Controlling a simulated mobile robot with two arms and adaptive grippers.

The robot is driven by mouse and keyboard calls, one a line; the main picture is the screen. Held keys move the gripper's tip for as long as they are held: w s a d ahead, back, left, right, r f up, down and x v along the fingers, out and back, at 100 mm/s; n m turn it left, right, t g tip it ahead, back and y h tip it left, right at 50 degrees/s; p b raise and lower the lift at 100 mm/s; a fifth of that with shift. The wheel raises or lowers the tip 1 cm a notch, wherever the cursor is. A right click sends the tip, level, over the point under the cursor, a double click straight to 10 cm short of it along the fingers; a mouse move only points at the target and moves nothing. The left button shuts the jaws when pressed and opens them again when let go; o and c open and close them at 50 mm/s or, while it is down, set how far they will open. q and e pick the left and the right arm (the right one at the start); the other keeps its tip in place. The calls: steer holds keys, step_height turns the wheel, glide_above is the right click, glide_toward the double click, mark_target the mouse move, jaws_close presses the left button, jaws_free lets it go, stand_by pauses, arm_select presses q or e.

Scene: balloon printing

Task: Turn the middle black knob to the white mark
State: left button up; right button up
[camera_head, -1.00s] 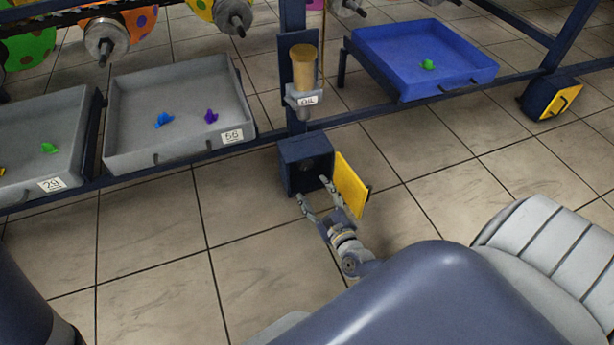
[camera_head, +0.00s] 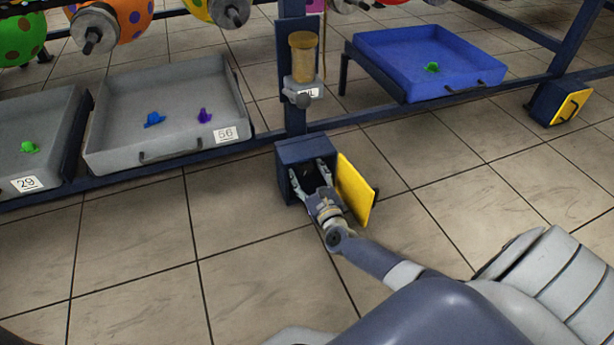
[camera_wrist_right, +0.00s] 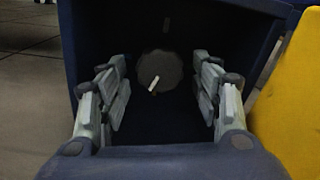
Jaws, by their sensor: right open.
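A dark blue box (camera_head: 304,151) stands open below the oil cup post. In the right wrist view a round dark knob (camera_wrist_right: 172,68) sits on the box's back wall. A short white line (camera_wrist_right: 154,83) lies slanted on the knob's lower left part. A small faint mark (camera_wrist_right: 166,25) shows on the wall above the knob. My right gripper (camera_head: 309,174) is open, with its fingers inside the box's mouth. In the right wrist view its fingers (camera_wrist_right: 160,82) stand left and right of the knob, in front of it and apparently not touching it. My left gripper is out of view.
The yellow door (camera_head: 356,190) hangs open close to the right of my gripper. A post with an oil cup (camera_head: 303,60) rises above the box. Grey trays (camera_head: 110,105) stand left, a blue tray (camera_head: 380,75) right. Another box with a yellow front (camera_head: 570,105) is far right.

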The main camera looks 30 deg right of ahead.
steer(key=shift+w+d, duration=0.15)
steer(key=shift+w, duration=0.35)
steer(key=c, duration=1.1)
steer(key=shift+o, duration=0.2)
